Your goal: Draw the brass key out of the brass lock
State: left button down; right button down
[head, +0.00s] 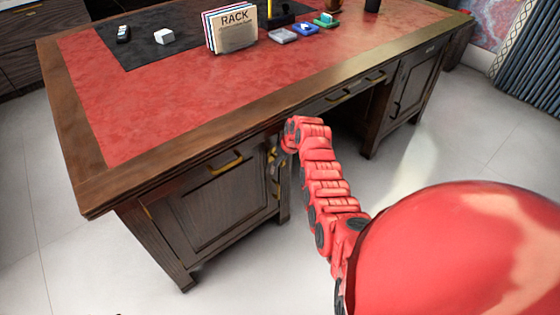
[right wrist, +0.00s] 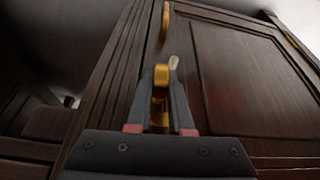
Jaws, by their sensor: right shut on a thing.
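In the right wrist view the brass key (right wrist: 161,76) shows as a gold piece between the fingers of my right gripper (right wrist: 161,84). These fingers are shut on it, in front of the dark wooden cabinet door's left edge. The brass lock is not clearly visible behind the fingers, so I cannot tell how far the key sits in it. In the head view my right gripper (head: 275,162) is at the right edge of the desk's left cabinet door (head: 222,205). My left gripper is not in view.
A brass handle (right wrist: 165,20) is close beyond the fingers. The desk (head: 150,110) carries a rack of folders (head: 232,35), a white block (head: 164,36) and small trays on its far side. Its wooden front edge overhangs the door. The floor before the desk is clear.

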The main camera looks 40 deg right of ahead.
jog(key=shift+s, duration=0.2)
jog(key=shift+s+d+p, duration=0.1)
jog(key=shift+s+p, duration=0.25)
jog(key=shift+p, duration=0.1)
jog(key=s, duration=0.1)
jog(key=s+p, duration=0.1)
jog(key=s, duration=0.1)
jog(key=shift+s+d+f, duration=0.2)
jog(key=shift+d+f, duration=0.05)
dwell(0.5)
jog(key=shift+s, duration=0.1)
jog(key=s, duration=0.2)
jog(key=s+p, duration=0.1)
jog(key=s+d, duration=0.1)
jog(key=s, duration=0.1)
jog(key=shift+s+f+p, duration=0.25)
jog(key=shift+s+p, duration=0.05)
dwell(0.3)
